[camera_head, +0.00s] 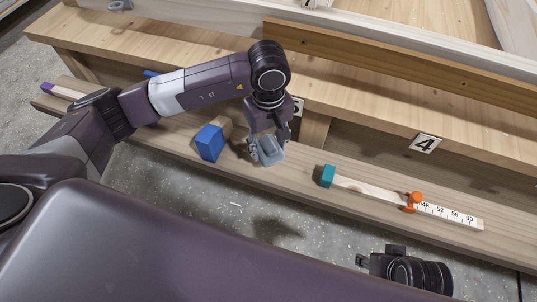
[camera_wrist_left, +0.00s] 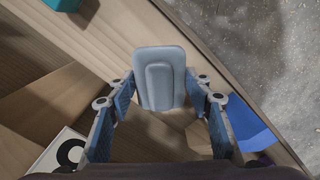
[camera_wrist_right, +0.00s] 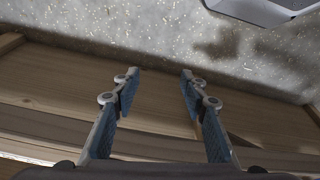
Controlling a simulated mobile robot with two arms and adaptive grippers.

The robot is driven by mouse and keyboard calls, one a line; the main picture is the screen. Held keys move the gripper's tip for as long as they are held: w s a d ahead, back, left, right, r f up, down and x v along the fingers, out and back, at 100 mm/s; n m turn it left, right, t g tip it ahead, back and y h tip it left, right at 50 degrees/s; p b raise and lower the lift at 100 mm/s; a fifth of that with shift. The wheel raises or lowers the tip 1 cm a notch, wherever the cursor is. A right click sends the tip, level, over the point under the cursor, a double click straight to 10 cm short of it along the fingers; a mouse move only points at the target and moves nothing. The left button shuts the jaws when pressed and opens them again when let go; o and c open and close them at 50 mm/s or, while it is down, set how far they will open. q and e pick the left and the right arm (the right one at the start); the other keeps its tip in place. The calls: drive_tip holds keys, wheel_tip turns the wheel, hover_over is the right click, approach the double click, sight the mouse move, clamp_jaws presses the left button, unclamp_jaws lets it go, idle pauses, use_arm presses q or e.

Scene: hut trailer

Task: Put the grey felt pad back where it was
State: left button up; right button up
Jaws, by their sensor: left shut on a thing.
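The grey felt pad (camera_head: 270,152) is a pale blue-grey rounded slab with a raised ridge, seen in the left wrist view (camera_wrist_left: 160,75) between the fingertips. My left gripper (camera_head: 266,140) is shut on it, over the lower wooden ledge (camera_head: 300,180). I cannot tell whether the pad touches the ledge. My right gripper (camera_wrist_right: 160,80) is open and empty, pointing over a wooden ledge edge and the floor. Its wrist shows at the lower right of the head view, with the fingers barely visible.
A blue block (camera_head: 210,142) stands on the ledge just left of the pad. To the right lies a measuring stick (camera_head: 455,214) with a teal end (camera_head: 328,175) and an orange clamp (camera_head: 412,201). A "4" placard (camera_head: 424,144) is on the upper board. A purple-ended stick (camera_head: 65,92) lies far left.

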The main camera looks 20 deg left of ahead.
sight(268, 143)
use_arm(q)
wheel_tip(268, 143, down, 4)
drive_tip(key=shift+r+b, duration=0.2)
drive_tip(key=shift+b, duration=0.1)
drive_tip(key=shift+f, duration=0.4)
use_arm(e)
drive_tip(key=shift+v, duration=1.25)
use_arm(q)
drive_tip(key=shift+f+b, duration=0.25)
drive_tip(key=shift+b, duration=0.05)
drive_tip(key=o, duration=1.1)
drive_tip(key=shift+r, duration=0.1)
use_arm(e)
drive_tip(key=shift+r, duration=0.1)
use_arm(q)
drive_tip(key=shift+r+p, duration=0.45)
wheel_tip(268, 143, up, 12)
drive_tip(key=shift+f+p, duration=0.25)
drive_tip(key=shift+p, duration=0.45)
use_arm(e)
drive_tip(key=x, duration=0.6)
drive_tip(key=shift+s+f, duration=0.25)
